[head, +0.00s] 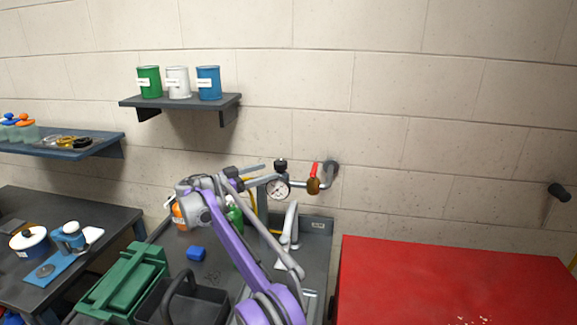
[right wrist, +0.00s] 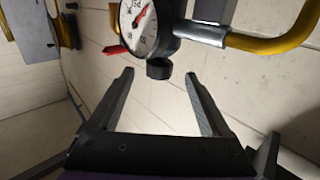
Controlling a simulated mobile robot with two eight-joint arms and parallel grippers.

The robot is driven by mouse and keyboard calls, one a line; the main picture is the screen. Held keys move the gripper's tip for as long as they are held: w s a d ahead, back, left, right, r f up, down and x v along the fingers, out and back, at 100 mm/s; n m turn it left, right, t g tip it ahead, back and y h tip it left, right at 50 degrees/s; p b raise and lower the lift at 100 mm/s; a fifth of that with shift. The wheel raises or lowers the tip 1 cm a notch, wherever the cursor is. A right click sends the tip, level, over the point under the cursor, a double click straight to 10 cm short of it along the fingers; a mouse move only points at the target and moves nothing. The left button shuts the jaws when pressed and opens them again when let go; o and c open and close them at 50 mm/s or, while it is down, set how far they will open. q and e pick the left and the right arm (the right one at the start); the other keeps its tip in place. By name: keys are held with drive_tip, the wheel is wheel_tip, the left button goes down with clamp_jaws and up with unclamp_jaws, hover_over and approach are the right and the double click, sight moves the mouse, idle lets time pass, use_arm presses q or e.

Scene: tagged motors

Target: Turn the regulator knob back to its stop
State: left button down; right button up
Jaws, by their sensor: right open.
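The regulator has a round white pressure gauge (head: 278,188) on the pipe at the wall, with the black regulator knob (head: 280,165) just above it. In the right wrist view the gauge (right wrist: 146,22) shows a red needle, and the black knob (right wrist: 159,69) hangs below it, as that view is turned over. My right gripper (head: 252,175) is open and empty, just left of the gauge and knob. In the wrist view its fingertips (right wrist: 159,74) lie either side of the knob in the picture; contact is not visible. My left gripper is not in view.
A red-handled valve (head: 314,172) sits right of the gauge. A yellow hose (right wrist: 272,43) runs close by. A red tabletop (head: 450,285) stands right.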

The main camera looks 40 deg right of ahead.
drive_tip(key=s+d, duration=0.1)
drive_tip(key=d, duration=0.8)
drive_tip(key=shift+d, duration=0.2)
drive_tip(key=shift+c, duration=0.2)
clamp_jaws()
drive_tip(key=shift+f+t, duration=0.1)
drive_tip(key=shift+t, duration=0.2)
